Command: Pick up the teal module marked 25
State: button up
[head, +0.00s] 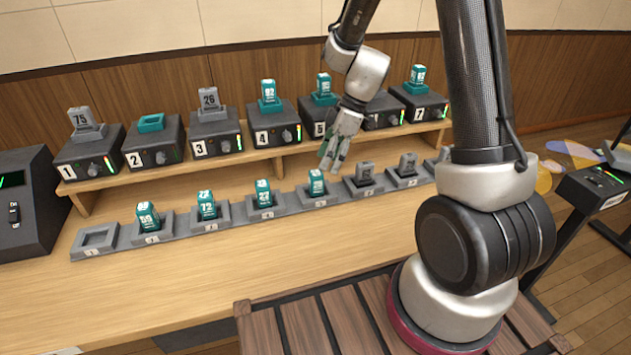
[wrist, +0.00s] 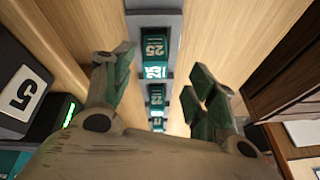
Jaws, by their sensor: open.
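The teal module marked 25 (wrist: 154,48) shows in the wrist view, upright in a grey slot, with its number readable. In the head view, the teal module (head: 316,183) at the right end of the teal ones in the front row appears to be the same one; its number is too small to read there. My gripper (head: 332,156) is open and empty, above and slightly right of that module. In the wrist view, my gripper's fingers (wrist: 156,78) are spread wide, with the row of modules visible between them. Nothing touches the module.
More teal modules (head: 264,194) stand to the left in the front row, with grey ones (head: 365,174) to the right. An empty slot (head: 96,239) is at the far left. Behind is a raised shelf (head: 190,168) of numbered black boxes; box 5 (wrist: 22,95) is close beside my gripper.

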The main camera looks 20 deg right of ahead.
aim_at(319, 172)
jog(key=shift+w+a+n, duration=0.1)
jog(key=shift+w+n, duration=0.15)
jog(key=shift+n, duration=1.35)
jog(key=shift+a+f, duration=0.15)
jog(key=shift+f, duration=0.1)
jog(key=x, duration=0.7)
jog(key=shift+w+a, duration=0.1)
jog(key=shift+a, duration=0.15)
jog(key=c, duration=1.1)
